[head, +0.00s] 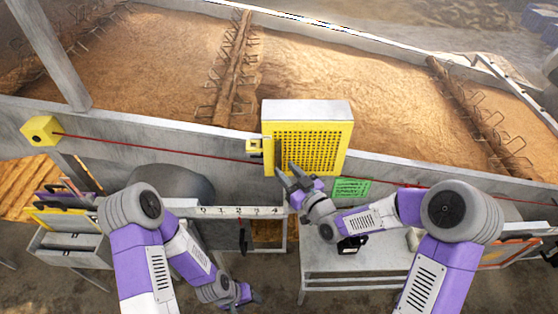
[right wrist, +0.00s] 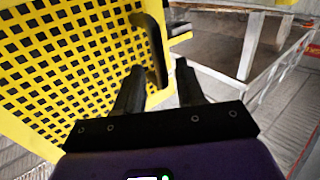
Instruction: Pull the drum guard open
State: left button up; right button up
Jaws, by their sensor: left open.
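The drum guard (head: 315,138) is a yellow perforated panel with a grey top, on the trough's front wall. It fills the left of the right wrist view (right wrist: 60,70). Its dark handle (right wrist: 152,45) stands out from the panel's right edge there. My right gripper (head: 286,170) is at the guard's lower left in the head view. In the right wrist view its two fingers (right wrist: 160,68) are apart, with the handle's lower end showing between them; I cannot tell whether they touch it. My left gripper (head: 243,296) hangs low near the floor, open and away from the guard.
A red cord (head: 150,146) runs along the wall from a yellow box (head: 41,131). A green tag (head: 350,188) hangs below the guard. A numbered scale (head: 240,211) and a pale table (head: 350,282) stand below. Grain beds (head: 370,90) lie behind the wall.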

aim_at(280, 165)
jog(key=shift+x, duration=2.3)
grip_shut()
